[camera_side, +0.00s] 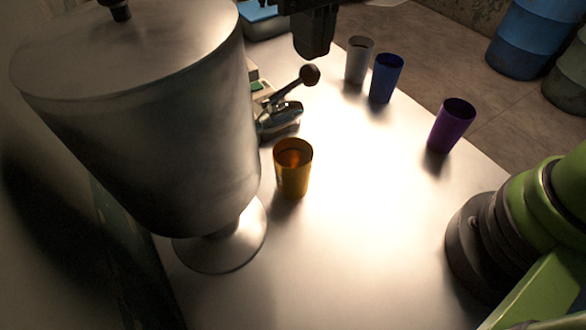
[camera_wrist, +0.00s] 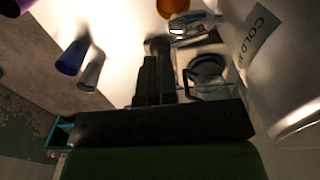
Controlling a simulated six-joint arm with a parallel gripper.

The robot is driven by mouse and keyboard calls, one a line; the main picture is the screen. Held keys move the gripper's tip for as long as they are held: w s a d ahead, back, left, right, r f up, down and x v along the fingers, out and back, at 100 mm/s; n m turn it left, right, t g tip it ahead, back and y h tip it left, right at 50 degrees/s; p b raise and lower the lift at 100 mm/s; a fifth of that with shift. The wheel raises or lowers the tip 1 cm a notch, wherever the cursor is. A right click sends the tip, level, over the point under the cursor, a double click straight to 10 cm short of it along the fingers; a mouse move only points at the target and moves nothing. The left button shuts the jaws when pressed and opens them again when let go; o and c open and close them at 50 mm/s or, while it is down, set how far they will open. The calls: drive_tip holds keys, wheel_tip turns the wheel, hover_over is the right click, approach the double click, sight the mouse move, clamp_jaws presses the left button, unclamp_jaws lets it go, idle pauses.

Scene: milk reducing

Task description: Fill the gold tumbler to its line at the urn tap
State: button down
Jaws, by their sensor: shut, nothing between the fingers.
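The gold tumbler (camera_side: 293,178) stands upright on the table by the urn tap. It also shows at the top edge of the wrist view (camera_wrist: 172,6). Its inside looks orange, but I cannot tell the liquid level or see a line. The big metal urn (camera_side: 140,120) is at left; it is at right in the wrist view (camera_wrist: 290,55), with a "COLD" label. The tap (camera_side: 280,117) has a lever with a dark ball knob (camera_side: 310,75). My gripper (camera_side: 312,52) is shut and empty, close to the knob; I cannot tell whether they touch.
A silver cup (camera_side: 358,60), a blue cup (camera_side: 385,78) and a purple cup (camera_side: 452,126) stand toward the back and right of the table. A blue-topped object (camera_side: 258,12) sits at the back left. The table's middle is bare and brightly lit.

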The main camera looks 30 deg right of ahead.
drive_tip(key=shift+f, duration=1.45)
idle(6.5)
